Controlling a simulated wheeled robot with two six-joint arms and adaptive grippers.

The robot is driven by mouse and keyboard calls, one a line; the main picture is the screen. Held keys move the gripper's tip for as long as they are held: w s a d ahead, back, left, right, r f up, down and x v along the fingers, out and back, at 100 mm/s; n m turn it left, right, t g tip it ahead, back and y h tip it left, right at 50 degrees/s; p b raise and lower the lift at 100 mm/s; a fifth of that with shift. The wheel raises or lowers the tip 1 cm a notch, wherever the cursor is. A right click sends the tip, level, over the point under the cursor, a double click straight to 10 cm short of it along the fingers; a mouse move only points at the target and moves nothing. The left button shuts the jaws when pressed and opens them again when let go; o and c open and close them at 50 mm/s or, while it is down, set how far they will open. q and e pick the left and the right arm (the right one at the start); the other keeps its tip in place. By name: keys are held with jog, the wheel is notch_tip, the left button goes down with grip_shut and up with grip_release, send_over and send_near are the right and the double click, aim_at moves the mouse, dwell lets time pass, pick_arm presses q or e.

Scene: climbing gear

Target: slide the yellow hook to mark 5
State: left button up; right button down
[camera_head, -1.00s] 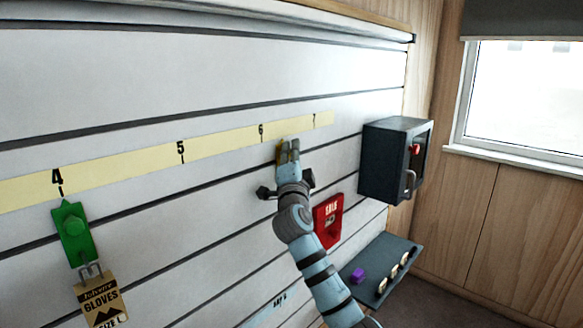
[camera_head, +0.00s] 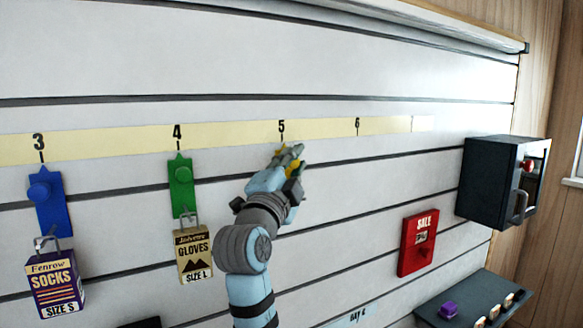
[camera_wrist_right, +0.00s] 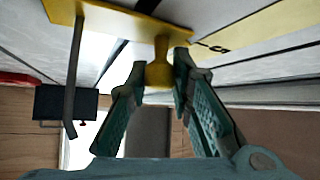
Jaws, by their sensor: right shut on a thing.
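The yellow hook is mostly hidden by my right gripper (camera_head: 290,156) in the head view. In the right wrist view the yellow hook (camera_wrist_right: 125,22) shows its plate, a round knob and a dark prong. My right gripper (camera_wrist_right: 160,76) has its two fingers on either side of the knob and is shut on it. In the head view the gripper and hook are just below mark 5 (camera_head: 282,127), slightly to its right. The hook's pointed tip is covered, so exact alignment cannot be told. My left gripper is not in view.
The green hook (camera_head: 181,190) with gloves (camera_head: 194,256) is at mark 4. The blue hook (camera_head: 50,205) with socks (camera_head: 54,285) is at mark 3. A red sale sign (camera_head: 417,245), a dark safe (camera_head: 490,185) and a shelf (camera_head: 470,300) stand right. The wall around mark 6 is free.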

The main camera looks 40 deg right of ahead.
jog(key=shift+a, duration=0.2)
jog(key=c, duration=1.6)
grip_release()
jog(key=shift+w, duration=0.1)
jog(key=shift+o, duration=0.9)
jog(key=shift+w, duration=0.15)
jog(key=v, duration=0.7)
jog(key=shift+a, duration=0.2)
jog(key=shift+d+f, duration=0.1)
jog(key=shift+f, duration=0.05)
